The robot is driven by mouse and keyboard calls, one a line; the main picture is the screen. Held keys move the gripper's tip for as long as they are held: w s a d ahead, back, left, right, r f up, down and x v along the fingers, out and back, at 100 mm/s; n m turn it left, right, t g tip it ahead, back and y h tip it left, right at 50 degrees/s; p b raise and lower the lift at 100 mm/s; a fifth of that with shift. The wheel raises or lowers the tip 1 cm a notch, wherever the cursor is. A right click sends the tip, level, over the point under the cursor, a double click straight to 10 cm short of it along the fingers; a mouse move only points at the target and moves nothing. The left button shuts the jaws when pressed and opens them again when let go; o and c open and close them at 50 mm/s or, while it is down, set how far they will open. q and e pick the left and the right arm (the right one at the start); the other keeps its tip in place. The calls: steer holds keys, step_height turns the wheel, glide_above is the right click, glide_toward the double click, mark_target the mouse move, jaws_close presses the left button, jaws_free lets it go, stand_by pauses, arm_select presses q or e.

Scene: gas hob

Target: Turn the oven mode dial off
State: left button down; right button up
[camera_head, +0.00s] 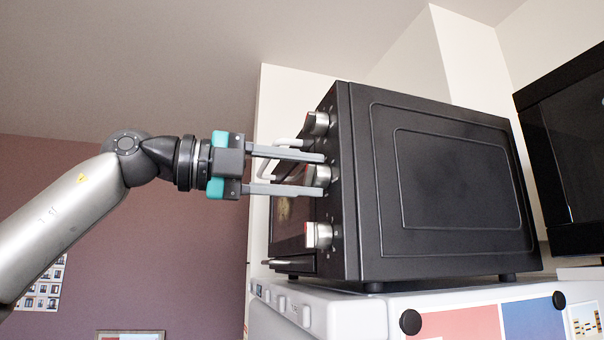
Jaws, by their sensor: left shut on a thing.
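The black toaster oven (450,190) stands on a white appliance, its side panel facing me and its dial face turned left. Three silver dials run down its front: a top dial (316,124), a middle dial (319,175) and a bottom dial (319,236). Which one is the mode dial I cannot tell from any label. My left gripper (322,173) reaches in from the left, its two long grey fingers one above the other. The fingertips are at the middle dial and shut on it, partly hiding it. My right gripper is not in view.
The white appliance (345,305) under the oven carries small knobs and magnets on its edges. A light handle (282,146) sticks out from the oven front behind my fingers. Another black appliance (570,150) is at the right. The space left of the oven is open.

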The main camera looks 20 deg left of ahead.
arm_select(q)
steer(key=n, duration=0.4)
steer(key=shift+n, duration=1.9)
steer(key=shift+c, duration=2.2)
jaws_free()
steer(key=b+v, duration=0.2)
steer(key=v, duration=1.3)
steer(key=shift+s, duration=0.1)
